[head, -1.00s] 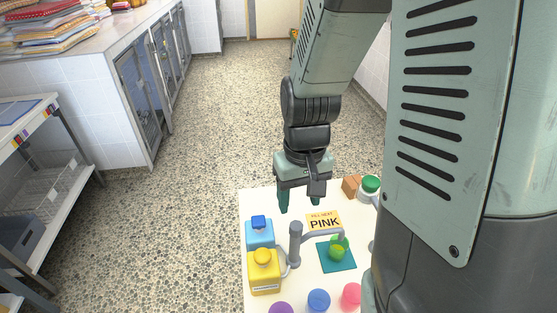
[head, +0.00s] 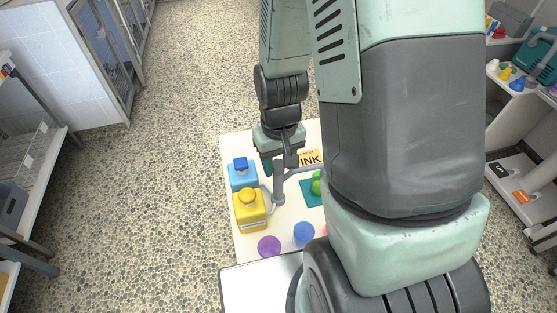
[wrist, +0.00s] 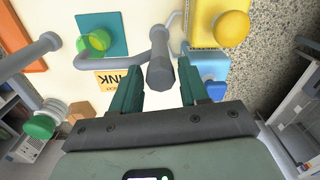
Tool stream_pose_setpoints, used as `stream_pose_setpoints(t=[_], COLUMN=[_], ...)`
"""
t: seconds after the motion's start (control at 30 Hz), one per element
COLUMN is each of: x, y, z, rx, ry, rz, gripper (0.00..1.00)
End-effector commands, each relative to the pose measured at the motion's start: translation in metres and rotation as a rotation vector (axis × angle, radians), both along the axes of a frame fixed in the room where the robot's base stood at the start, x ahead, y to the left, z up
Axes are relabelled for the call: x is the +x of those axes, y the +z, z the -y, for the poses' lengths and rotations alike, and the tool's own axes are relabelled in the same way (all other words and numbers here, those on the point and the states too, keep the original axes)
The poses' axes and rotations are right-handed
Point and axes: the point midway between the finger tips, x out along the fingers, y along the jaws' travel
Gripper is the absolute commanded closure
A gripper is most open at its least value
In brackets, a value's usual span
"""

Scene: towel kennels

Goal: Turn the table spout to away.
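The table spout (head: 279,185) is a grey upright post with a side arm reaching right over the green cup (head: 316,183). In the wrist view the post (wrist: 160,68) stands between the fingers, and its arm (wrist: 112,64) reaches left to the green cup (wrist: 97,41) on a teal mat (wrist: 116,24). My gripper (head: 274,166) points down at the post. In the wrist view my gripper (wrist: 160,78) is open, with a finger on each side of the post and gaps visible. I cannot tell whether the fingers reach down to the post's height.
Purple (head: 269,245) and blue (head: 304,231) round pieces sit in front. A sign reading "PINK" (head: 310,158) lies behind the spout arm. My arm hides the table's right side.

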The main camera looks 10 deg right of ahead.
Motion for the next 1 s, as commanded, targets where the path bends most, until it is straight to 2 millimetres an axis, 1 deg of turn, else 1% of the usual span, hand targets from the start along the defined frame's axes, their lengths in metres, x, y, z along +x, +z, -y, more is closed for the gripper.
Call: stream_pose_setpoints(t=[0.03,0.27,0.67,0.87,1.0], x=[0.0,0.0001,0.0001,0.0001,0.0002], y=[0.0001,0.0003,0.0004,0.0005,0.0005], z=[0.0,0.0,0.0,0.0003,0.0004], rx=[0.0,0.0,0.0,0.0,0.0], ry=[0.0,0.0,0.023,0.113,0.218], rz=[0.0,0.0,0.0,0.0,0.0], gripper=[0.64,0.99,1.0,1.0,1.0])
